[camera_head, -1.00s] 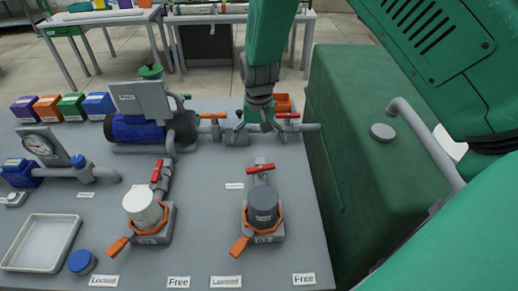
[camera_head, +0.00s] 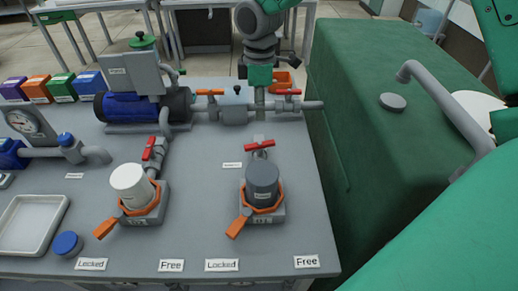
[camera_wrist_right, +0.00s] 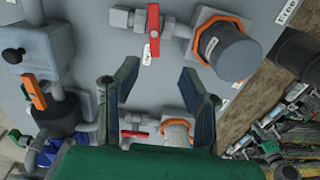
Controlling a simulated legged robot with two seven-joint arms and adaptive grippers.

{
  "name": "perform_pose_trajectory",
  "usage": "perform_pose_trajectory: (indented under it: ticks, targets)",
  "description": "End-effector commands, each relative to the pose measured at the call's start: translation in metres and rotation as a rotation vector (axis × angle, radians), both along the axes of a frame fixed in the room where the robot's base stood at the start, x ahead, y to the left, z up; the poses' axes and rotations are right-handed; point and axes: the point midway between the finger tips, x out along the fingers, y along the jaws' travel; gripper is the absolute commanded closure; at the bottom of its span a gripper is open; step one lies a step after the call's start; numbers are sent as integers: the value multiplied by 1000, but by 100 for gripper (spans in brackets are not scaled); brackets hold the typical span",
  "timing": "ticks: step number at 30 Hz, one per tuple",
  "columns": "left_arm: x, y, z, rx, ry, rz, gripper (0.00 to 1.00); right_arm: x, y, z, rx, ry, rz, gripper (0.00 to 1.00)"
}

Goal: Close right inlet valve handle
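The right inlet valve has a red handle (camera_head: 258,143) behind the dark grey canister (camera_head: 262,180). The handle lies crosswise to its short pipe; it also shows in the right wrist view (camera_wrist_right: 153,30), beyond the fingertips and apart from them. The left inlet valve's red handle (camera_head: 149,148), behind the white canister (camera_head: 131,187), lies along its pipe. My right gripper (camera_head: 260,78) hangs by the rear pipe in the head view, its fingertips hard to make out. In the right wrist view (camera_wrist_right: 158,68) its two fingers are spread and empty. My left gripper is not in view.
The rear pipe carries an orange handle (camera_head: 209,92) and another red handle (camera_head: 288,92). A blue pump (camera_head: 130,106) stands at the back left. A large green tank (camera_head: 350,150) borders the table's right side. Signs line the front edge. Bare tabletop surrounds the inlet valves.

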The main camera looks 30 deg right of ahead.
Motion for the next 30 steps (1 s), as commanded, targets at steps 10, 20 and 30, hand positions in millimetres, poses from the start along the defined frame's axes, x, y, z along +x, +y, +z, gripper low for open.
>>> perform_pose_trajectory:
  ticks: [10, 20, 30]
  targets:
    - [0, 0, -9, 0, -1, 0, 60, 5, -4, -9, -14, -30, 234, 64]
    - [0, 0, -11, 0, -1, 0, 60, 4, -4, -79, -14, -28, 229, 64]
    - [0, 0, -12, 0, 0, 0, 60, 5, -4, -126, -13, -32, 228, 64]
